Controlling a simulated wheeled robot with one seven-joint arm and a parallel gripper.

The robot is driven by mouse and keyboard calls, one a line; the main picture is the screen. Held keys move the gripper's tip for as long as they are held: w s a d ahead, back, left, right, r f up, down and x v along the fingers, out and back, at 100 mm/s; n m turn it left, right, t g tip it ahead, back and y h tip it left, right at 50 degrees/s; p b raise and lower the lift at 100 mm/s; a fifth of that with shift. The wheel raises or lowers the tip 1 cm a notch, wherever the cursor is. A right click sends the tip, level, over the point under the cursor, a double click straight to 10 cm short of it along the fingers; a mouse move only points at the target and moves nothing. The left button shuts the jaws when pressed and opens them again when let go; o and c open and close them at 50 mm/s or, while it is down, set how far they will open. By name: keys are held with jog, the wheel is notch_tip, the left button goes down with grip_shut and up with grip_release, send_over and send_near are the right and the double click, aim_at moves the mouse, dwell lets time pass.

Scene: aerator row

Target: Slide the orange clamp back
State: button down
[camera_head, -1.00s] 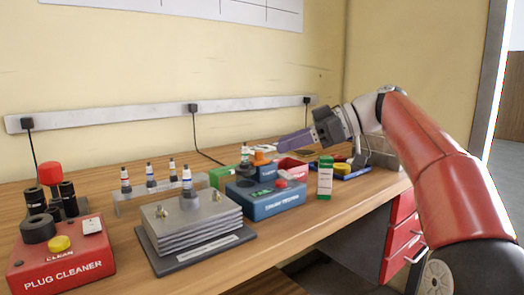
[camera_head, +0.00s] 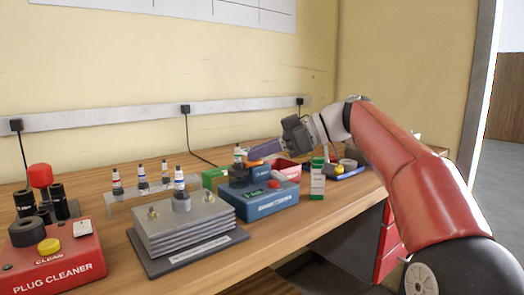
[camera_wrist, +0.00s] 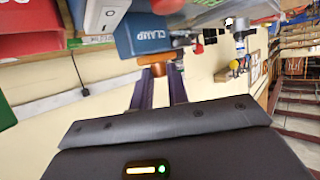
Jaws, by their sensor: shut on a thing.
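The orange clamp (camera_head: 255,163) sits on top of the blue tester box (camera_head: 270,203), towards its back. My gripper (camera_head: 251,157) reaches it from the upper right, its purple fingers angled down. In the wrist view my gripper (camera_wrist: 160,76) has its two fingers on either side of the orange clamp (camera_wrist: 156,62), shut on it. The face of the blue box marked CLAMP (camera_wrist: 153,35) is just beyond the fingertips. The fingers hide part of the clamp in the head view.
A green and white carton (camera_head: 317,178) stands right of the blue box. A stack of grey plates (camera_head: 185,228) and a red plug cleaner (camera_head: 55,262) stand to the left. A rack with small bottles (camera_head: 128,201) is behind the plates. A pink-red bin (camera_head: 287,172) is behind the box.

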jog(key=shift+w+d+r+p, duration=0.1)
jog(key=shift+w+d+p, duration=0.2)
jog(key=shift+w+d, duration=0.4)
jog(key=c, duration=1.3)
grip_release()
jog(key=shift+d, duration=0.15)
jog(key=shift+c, duration=0.2)
jog(key=shift+s, duration=0.1)
jog(key=v, duration=0.7)
jog(key=shift+d+p, duration=0.3)
jog(key=shift+d, duration=0.05)
